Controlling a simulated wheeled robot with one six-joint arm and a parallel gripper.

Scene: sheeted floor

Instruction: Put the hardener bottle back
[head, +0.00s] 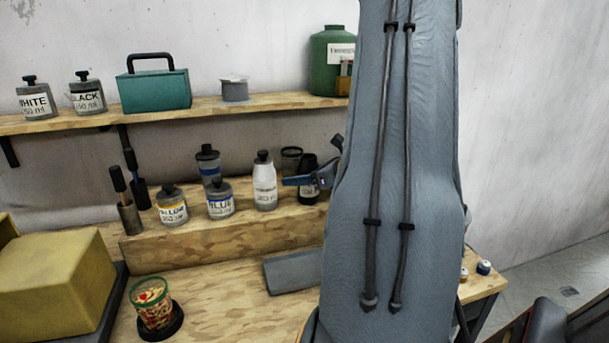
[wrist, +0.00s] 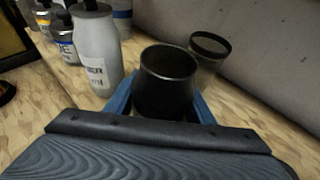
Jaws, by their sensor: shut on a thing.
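A white bottle (head: 264,185) stands just left, and a dark-rimmed clear cup (head: 290,160) stands behind. Blue (head: 220,201) and yellow (head: 171,207) paint bottles stand farther left on the step (head: 215,240). A shelf (head: 215,106) runs above. My arm hides the right side.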

